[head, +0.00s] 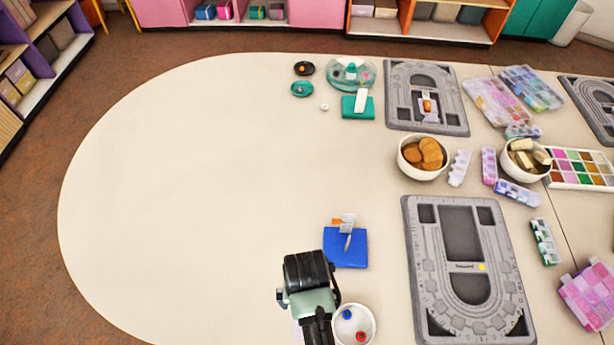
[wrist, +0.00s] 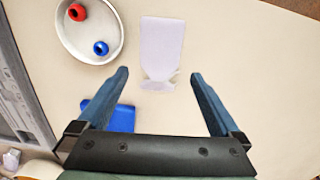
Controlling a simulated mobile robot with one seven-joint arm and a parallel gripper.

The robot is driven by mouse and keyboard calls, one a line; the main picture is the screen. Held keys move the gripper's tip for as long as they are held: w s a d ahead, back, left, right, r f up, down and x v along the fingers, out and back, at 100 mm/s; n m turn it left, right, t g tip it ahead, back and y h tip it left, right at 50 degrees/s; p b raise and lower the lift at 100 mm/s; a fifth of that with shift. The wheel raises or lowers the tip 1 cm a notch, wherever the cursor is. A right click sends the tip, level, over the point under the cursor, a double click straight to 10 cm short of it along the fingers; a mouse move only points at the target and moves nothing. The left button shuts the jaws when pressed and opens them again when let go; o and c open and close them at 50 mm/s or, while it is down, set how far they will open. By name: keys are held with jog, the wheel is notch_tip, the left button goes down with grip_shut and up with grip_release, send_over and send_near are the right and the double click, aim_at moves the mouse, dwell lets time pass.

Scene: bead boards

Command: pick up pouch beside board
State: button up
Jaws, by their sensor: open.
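A pale lavender-white pouch (wrist: 161,45), flat with a pinched neck and flared end, lies on the table in the wrist view. Its pinched end is toward my gripper (wrist: 160,76), which is open and empty, with its two blue fingers spread on either side of that end. In the head view my gripper and wrist hide most of the pouch; only a pale sliver (head: 297,331) shows at their left. The grey bead board (head: 418,280) lies to the right in the head view; its edge also shows at the left of the wrist view (wrist: 18,85).
A white dish (head: 371,312) with a red and a blue bead is close by the pouch. A blue mat (head: 347,259) with a small packet lies beyond my gripper. Another board (head: 395,98), bowls and bead boxes fill the right side. The table's left is clear.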

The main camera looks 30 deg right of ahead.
notch_tip(320, 180, down, 5)
jog(key=shift+s, duration=0.15)
jog(key=c, duration=1.2)
jog(key=shift+r, duration=0.1)
